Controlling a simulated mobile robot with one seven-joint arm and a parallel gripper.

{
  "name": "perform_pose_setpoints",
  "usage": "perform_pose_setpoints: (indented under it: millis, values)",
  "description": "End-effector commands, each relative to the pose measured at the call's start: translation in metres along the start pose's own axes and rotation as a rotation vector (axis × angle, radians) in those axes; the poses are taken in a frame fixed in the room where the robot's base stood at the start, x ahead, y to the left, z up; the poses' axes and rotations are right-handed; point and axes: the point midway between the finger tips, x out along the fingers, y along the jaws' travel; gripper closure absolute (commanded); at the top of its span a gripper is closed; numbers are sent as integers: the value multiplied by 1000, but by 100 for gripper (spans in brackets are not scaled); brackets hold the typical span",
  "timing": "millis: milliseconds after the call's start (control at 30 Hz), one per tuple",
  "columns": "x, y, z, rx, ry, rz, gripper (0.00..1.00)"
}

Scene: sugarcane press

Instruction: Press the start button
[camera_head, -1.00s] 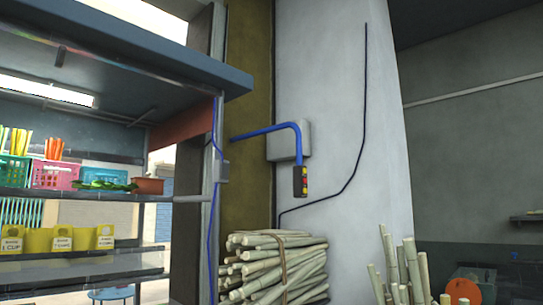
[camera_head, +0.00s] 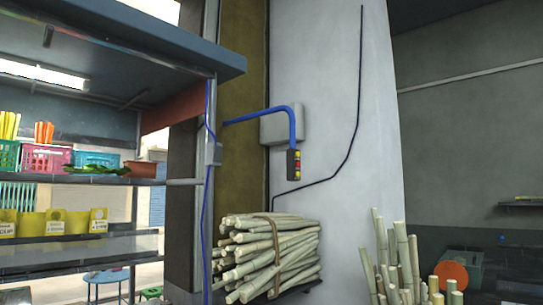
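A small dark control box (camera_head: 294,164) with red and yellow buttons hangs at the lower end of a bent blue pipe (camera_head: 262,114), in front of a pale wall. The buttons are too small to tell which one is the start button. My gripper is not in view.
A tied bundle of cane (camera_head: 266,257) lies below the control box. More cane stalks (camera_head: 403,262) stand upright at the lower right. A shelf stall with baskets (camera_head: 58,158) and yellow containers (camera_head: 60,222) stands at the left, under a blue-grey roof edge (camera_head: 150,42).

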Motion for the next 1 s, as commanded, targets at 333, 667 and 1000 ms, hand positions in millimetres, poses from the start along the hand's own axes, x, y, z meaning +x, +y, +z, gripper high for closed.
perform_pose_setpoints:
  millis: [333,667,1000]
  values:
    - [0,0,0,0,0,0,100]
    - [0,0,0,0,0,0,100]
    - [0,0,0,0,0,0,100]
